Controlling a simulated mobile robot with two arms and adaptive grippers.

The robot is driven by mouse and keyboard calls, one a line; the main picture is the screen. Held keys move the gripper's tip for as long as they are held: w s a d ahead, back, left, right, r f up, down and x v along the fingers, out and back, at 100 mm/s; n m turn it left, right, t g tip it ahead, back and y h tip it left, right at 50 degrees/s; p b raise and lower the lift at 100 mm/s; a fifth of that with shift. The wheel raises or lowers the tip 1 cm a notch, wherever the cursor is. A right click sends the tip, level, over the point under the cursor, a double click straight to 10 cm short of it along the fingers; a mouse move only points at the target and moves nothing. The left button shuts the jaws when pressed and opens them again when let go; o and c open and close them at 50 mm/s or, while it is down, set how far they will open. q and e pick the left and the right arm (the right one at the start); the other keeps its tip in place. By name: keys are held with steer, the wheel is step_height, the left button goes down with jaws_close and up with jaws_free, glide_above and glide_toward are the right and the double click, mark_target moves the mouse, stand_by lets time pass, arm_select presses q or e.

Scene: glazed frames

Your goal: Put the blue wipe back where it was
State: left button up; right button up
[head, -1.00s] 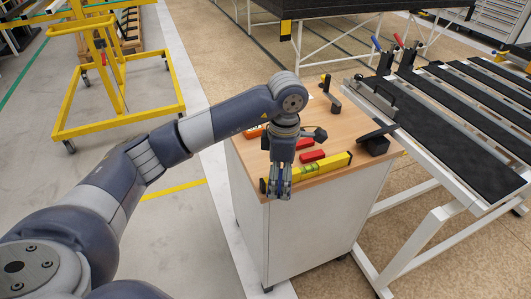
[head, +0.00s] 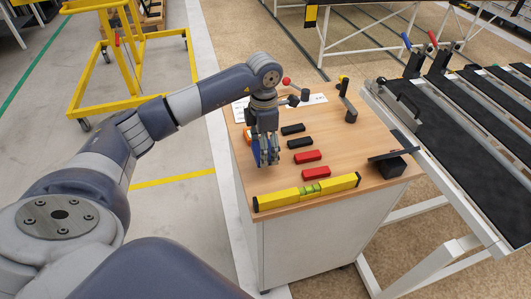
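My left gripper (head: 267,163) points down over the left part of the wooden cart top (head: 335,152). A small patch of blue, seemingly the blue wipe (head: 255,149), shows at the left side of its fingers. The rest of the wipe is hidden by the gripper. I cannot tell whether the fingers are closed on it or only in front of it. My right gripper is not in view.
A yellow spirit level (head: 285,198) lies along the front edge. Red blocks (head: 308,157) and black blocks (head: 293,129) lie right of the gripper. An orange item (head: 247,135) is left of it. A black tool (head: 391,167) stands at right, a clamp (head: 347,100) behind.

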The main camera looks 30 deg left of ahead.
arm_select(q)
steer(key=shift+w+f, duration=0.25)
steer(key=shift+f, duration=0.6)
step_height(320, 180, down, 3)
steer(key=shift+r+p, duration=0.2)
steer(key=shift+p, duration=0.25)
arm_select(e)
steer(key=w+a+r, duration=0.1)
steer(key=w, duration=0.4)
arm_select(q)
steer(key=shift+f, duration=0.15)
steer(key=o, duration=1)
steer(key=shift+r, duration=0.25)
steer(key=shift+w+r, duration=0.1)
steer(key=shift+r, duration=0.15)
step_height(320, 180, up, 11)
steer(key=b, duration=0.3)
steer(key=shift+f, duration=0.2)
steer(key=shift+r, duration=0.4)
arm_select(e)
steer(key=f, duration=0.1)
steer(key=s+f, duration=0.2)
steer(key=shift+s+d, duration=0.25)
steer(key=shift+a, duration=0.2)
